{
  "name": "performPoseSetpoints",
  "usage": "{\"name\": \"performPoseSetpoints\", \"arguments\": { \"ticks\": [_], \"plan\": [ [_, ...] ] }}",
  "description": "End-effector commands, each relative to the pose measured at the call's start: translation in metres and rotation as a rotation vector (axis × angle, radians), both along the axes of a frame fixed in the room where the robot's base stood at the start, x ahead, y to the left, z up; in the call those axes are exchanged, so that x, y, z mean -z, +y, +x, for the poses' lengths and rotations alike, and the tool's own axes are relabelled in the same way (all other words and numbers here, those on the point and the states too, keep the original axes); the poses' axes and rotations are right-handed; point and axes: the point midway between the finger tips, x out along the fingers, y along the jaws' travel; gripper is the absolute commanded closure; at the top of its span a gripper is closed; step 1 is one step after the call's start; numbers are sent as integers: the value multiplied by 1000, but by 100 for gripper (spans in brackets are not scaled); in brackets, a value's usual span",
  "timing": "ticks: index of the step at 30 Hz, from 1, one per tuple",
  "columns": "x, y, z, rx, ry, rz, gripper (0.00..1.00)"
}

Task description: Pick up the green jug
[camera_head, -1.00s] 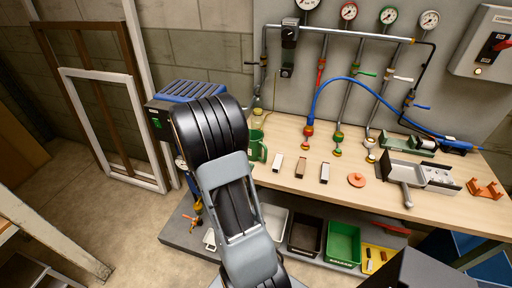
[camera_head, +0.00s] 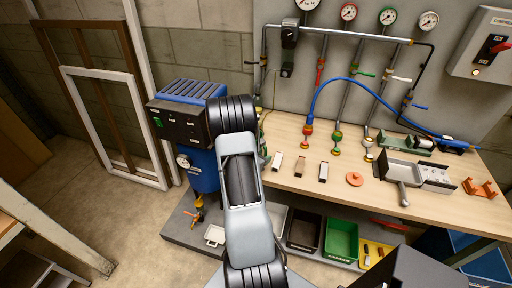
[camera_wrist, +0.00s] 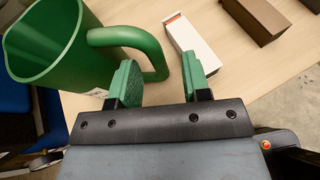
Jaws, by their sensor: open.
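The green jug (camera_wrist: 48,45) stands on the wooden bench at the upper left of the wrist view, with its open mouth towards me. Its handle (camera_wrist: 138,38) reaches right, towards my gripper. My gripper (camera_wrist: 160,65) is open, with one green-padded finger on each side of the handle's outer bend. I cannot tell whether either pad touches the handle. In the head view my arm hides most or all of the jug.
A white-topped block (camera_wrist: 190,45) lies close beyond the right finger, with a brown block (camera_wrist: 255,18) further right. On the bench (camera_head: 460,205) are an orange disc (camera_head: 354,179) and a grey vice-like fixture (camera_head: 418,176). A blue machine (camera_head: 203,170) stands left of my arm.

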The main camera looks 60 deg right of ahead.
Motion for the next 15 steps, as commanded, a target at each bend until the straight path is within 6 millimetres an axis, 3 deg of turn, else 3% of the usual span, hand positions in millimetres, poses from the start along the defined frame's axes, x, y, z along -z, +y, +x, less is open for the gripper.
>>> {"name": "performPoseSetpoints", "arguments": {
  "ticks": [6, 15],
  "plan": [
    [7, -19, -2, 1, 1, -1, 56],
    [8, -20, -2, 0, 0, 0, 58]
  ]
}}
